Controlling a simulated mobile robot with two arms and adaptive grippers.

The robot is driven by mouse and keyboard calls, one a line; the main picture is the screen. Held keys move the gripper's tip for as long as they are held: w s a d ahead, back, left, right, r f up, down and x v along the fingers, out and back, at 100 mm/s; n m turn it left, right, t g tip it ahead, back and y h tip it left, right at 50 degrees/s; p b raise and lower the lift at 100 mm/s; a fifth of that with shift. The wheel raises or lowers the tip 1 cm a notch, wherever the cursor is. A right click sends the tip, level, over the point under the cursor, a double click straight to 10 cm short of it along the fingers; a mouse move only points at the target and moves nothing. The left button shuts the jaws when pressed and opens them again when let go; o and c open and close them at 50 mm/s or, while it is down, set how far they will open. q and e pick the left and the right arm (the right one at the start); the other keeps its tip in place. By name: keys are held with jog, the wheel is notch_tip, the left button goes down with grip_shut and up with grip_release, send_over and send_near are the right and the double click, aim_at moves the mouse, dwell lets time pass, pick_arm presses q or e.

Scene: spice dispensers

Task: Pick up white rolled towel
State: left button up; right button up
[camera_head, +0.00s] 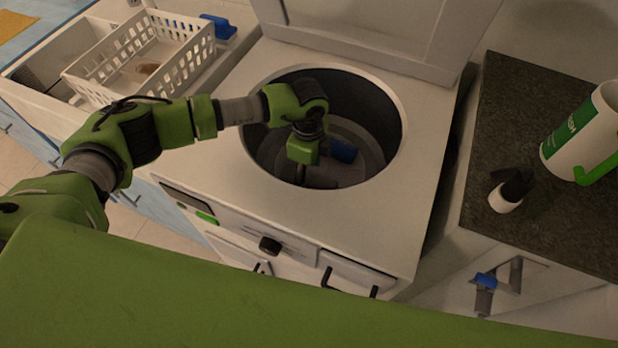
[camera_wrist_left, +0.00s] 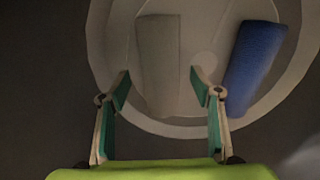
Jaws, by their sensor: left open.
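The white rolled towel (camera_wrist_left: 158,65) lies on the drum floor in the left wrist view, long side running away from me. It looks greyish in the dim light. My left gripper (camera_wrist_left: 160,82) is open, with one finger on each side of the towel's near part; I cannot tell whether they touch it. In the head view my left gripper (camera_head: 308,172) reaches down into the round drum (camera_head: 375,100) of the top-loading machine. The arm hides most of the drum's left part, and I cannot make out the white towel there. My right gripper is not in view.
A blue rolled towel (camera_wrist_left: 254,68) lies right of the white one, close to the right finger; it also shows in the head view (camera_head: 342,151). The drum wall surrounds my gripper.

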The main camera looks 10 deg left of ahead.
pick_arm(q)
jog(key=shift+f, duration=0.7)
jog(key=c, duration=1.3)
jog(key=shift+r, duration=0.1)
